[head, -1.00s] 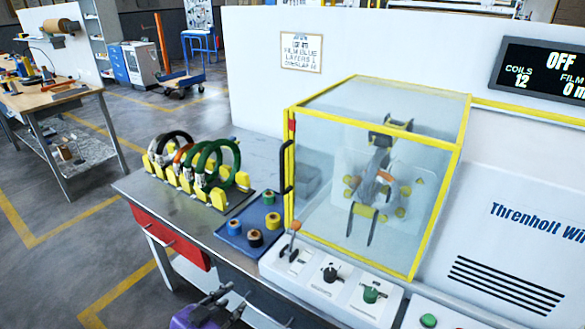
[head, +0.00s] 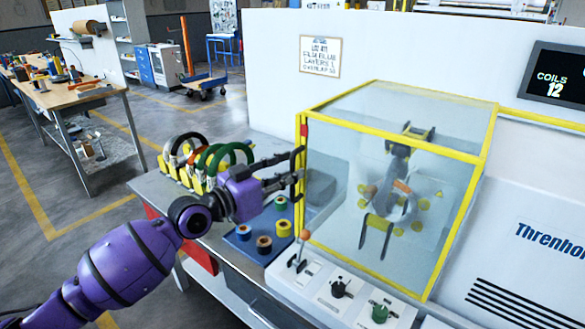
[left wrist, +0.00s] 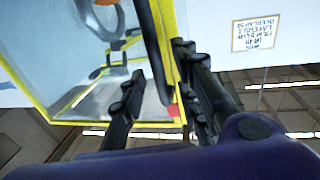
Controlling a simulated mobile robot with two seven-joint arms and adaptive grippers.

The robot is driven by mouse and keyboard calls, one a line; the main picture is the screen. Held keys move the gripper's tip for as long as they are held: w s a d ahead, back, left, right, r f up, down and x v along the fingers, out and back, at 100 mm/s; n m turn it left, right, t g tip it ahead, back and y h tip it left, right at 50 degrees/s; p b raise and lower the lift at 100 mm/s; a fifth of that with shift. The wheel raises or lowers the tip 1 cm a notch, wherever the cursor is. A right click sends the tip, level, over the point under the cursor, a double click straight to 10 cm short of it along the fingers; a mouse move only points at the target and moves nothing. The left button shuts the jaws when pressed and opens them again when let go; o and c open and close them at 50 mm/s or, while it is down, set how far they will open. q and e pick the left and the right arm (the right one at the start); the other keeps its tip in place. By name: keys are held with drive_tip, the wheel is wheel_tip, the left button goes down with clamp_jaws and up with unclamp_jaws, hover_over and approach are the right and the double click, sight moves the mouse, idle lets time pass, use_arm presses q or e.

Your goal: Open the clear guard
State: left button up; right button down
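The clear guard (head: 335,150) is a transparent box with yellow edges and stands closed over the wrapping machine's ring and rollers. Its black vertical handle (head: 299,160) is on the left front edge. My left gripper (head: 290,168) is at the handle, with its two fingers apart. In the left wrist view, the handle (left wrist: 155,45) runs between the spread fingers of the gripper (left wrist: 158,75), and a gap shows beside it. The guard's clear panel (left wrist: 60,50) fills the left of that view. My right gripper is not in view.
A blue tray (head: 243,245) with several tape rolls lies below my left gripper. A rack of coils (head: 205,160) stands behind it. A lever (head: 303,240) and knobs (head: 339,288) sit on the control panel before the guard. A sign (head: 320,56) hangs on the white wall.

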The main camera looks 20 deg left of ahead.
use_arm(q)
drive_tip(key=shift+x, duration=0.9)
clamp_jaws()
